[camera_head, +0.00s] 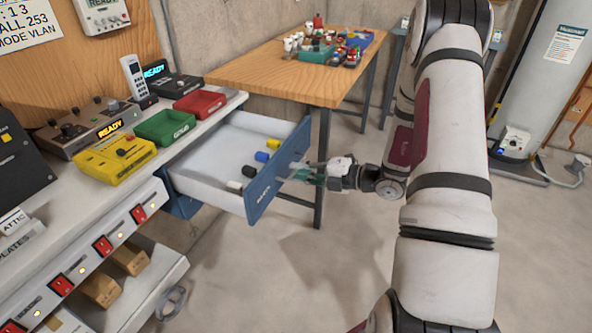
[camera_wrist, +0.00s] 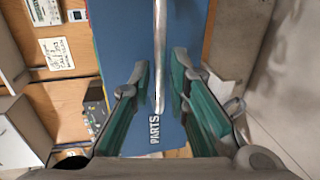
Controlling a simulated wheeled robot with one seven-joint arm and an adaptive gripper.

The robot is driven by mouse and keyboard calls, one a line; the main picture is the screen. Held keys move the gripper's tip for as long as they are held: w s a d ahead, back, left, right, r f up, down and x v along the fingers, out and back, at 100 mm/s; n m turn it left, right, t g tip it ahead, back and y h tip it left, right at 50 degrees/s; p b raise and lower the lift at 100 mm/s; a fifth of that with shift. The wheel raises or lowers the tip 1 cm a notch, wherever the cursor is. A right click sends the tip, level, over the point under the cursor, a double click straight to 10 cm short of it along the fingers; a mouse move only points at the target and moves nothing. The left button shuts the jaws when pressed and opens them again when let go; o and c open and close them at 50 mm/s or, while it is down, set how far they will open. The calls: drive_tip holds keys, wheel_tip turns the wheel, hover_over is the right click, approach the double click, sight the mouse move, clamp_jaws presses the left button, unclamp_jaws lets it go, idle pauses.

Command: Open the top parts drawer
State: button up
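The parts drawer (camera_head: 263,188) has a blue front and pale inner walls. It is pulled well out from under the bench top in the head view, with several small black, blue and yellow parts inside. In the wrist view its blue front (camera_wrist: 130,38), marked "PARTS", fills the middle. A grey bar handle (camera_wrist: 160,55) runs down that front. My gripper (camera_wrist: 160,75) has a green-lined finger on each side of the handle, with narrow gaps visible, so it looks open around it. In the head view my gripper (camera_head: 312,172) is at the drawer's front; its fingertips are hard to make out.
The bench (camera_head: 60,212) holds a green tray (camera_head: 166,126), a red tray (camera_head: 200,102) and a yellow device (camera_head: 115,155). A wooden table (camera_head: 285,72) stands behind the drawer. A white tank (camera_head: 541,75) is at the right. Open floor lies in front of the drawer.

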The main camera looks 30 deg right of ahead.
drive_tip(key=v, duration=1)
drive_tip(key=shift+s, duration=0.15)
drive_tip(key=shift+d, duration=0.1)
drive_tip(key=s+a+r+n+g+p, duration=0.1)
drive_tip(key=s+a+r+n+g, duration=0.2)
drive_tip(key=a+r+n, duration=0.3)
drive_tip(key=s+a+r+n+g+y+p, duration=0.1)
drive_tip(key=s+a+r+n+g, duration=0.1)
drive_tip(key=a+r+n+g, duration=0.35)
drive_tip(key=s+a+r+n+g, duration=0.1)
drive_tip(key=s+a+r+n, duration=0.2)
drive_tip(key=a+n, duration=0.45)
drive_tip(key=s+r+n+h+p, duration=0.1)
drive_tip(key=s+r+n+h, duration=0.2)
drive_tip(key=n, duration=0.6)
drive_tip(key=s+r+n+h+p, duration=0.1)
drive_tip(key=s+r+n+h, duration=0.2)
drive_tip(key=s+n, duration=0.4)
drive_tip(key=s+r+n+t+h+p, duration=0.1)
drive_tip(key=s+r+n+h, duration=0.3)
drive_tip(key=n, duration=0.7)
drive_tip(key=shift+s+a+r+n, duration=0.3)
drive_tip(key=shift+s+r+n, duration=0.1)
drive_tip(key=shift+s+r, duration=0.4)
idle(0.4)
